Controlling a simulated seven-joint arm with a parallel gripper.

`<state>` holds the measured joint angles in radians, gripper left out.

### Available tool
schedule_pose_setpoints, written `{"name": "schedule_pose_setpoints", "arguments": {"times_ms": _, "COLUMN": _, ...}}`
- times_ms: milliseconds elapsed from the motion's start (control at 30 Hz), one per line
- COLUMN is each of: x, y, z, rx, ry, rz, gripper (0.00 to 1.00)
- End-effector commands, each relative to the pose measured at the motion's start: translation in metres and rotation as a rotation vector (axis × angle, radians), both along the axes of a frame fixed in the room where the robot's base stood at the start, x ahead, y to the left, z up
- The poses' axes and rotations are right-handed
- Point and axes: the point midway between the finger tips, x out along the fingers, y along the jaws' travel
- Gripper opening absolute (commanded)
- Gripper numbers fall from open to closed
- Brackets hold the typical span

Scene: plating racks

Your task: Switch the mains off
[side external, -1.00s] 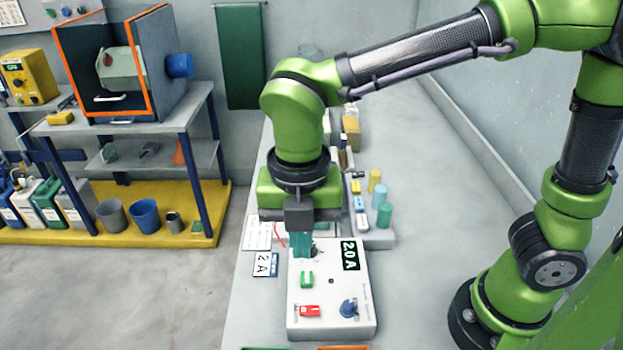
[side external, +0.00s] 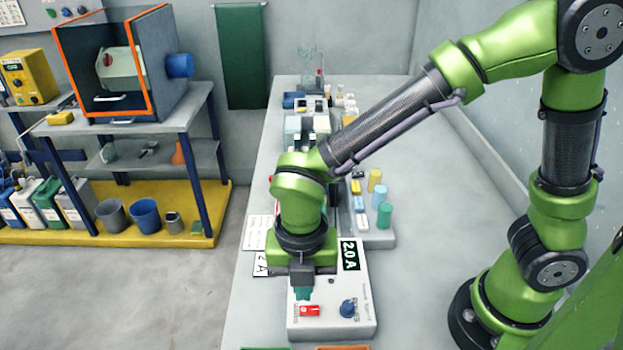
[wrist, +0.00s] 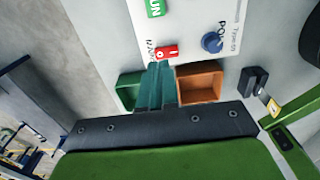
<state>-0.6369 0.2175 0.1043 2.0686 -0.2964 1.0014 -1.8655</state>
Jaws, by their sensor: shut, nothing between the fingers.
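The mains switch is a red rocker (side external: 309,310) near the front left of a white control box (side external: 345,324). In the wrist view the red rocker (wrist: 166,52) shows "O" and "I" marks, with partly hidden lettering beside it. My gripper (side external: 302,294) points down over the box, its teal fingers shut and empty, just behind the rocker in the side view. In the wrist view the fingertips (wrist: 160,66) appear right at the rocker's edge; I cannot tell whether they touch it. The green run switch (wrist: 155,8) shows at the top of the wrist view.
A blue knob (side external: 348,308) stands right of the rocker. A "2.0 A" display (side external: 350,254) is at the box's back. A green tray (wrist: 129,92) and an orange tray (wrist: 201,84) lie past the box's front edge. Colored cylinders (side external: 384,214) stand behind.

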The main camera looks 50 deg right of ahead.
Motion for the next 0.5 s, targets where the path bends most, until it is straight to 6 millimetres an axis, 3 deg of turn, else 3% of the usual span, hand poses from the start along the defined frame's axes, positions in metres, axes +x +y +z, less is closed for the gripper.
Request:
{"name": "schedule_pose_setpoints", "arguments": {"times_ms": 200, "x": 0.000, "y": 0.000, "z": -0.030, "rx": -0.001, "ry": 0.001, "rz": 0.001, "gripper": 0.00}}
{"name": "schedule_pose_setpoints", "arguments": {"times_ms": 500, "x": 0.000, "y": 0.000, "z": -0.037, "rx": 0.000, "ry": -0.001, "rz": 0.000, "gripper": 0.00}}
